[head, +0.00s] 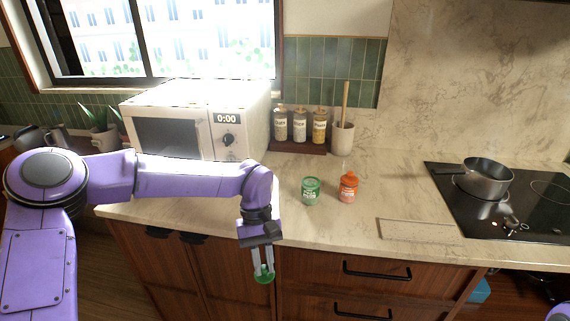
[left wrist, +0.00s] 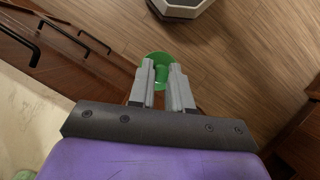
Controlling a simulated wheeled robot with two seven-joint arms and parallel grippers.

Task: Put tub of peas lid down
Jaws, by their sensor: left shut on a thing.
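The tub of peas lid, a green disc with a knob, is in my left gripper (head: 262,262), which is shut on its knob. The lid (head: 264,277) hangs below the fingertips, in front of the counter's edge and clear of the counter. In the left wrist view the lid (left wrist: 158,58) shows beyond the fingertips (left wrist: 161,80), above the wooden floor. The green tub of peas (head: 311,192) stands upright on the counter, up and right of the gripper. My right gripper is out of view.
An orange-lidded jar (head: 348,187) stands right of the tub. A light board (head: 418,229) lies near the front edge, and a pot (head: 487,180) sits on the hob (head: 520,213). A microwave (head: 195,120) and a bottle rack (head: 298,147) stand behind. The counter (head: 335,225) before the tub is clear.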

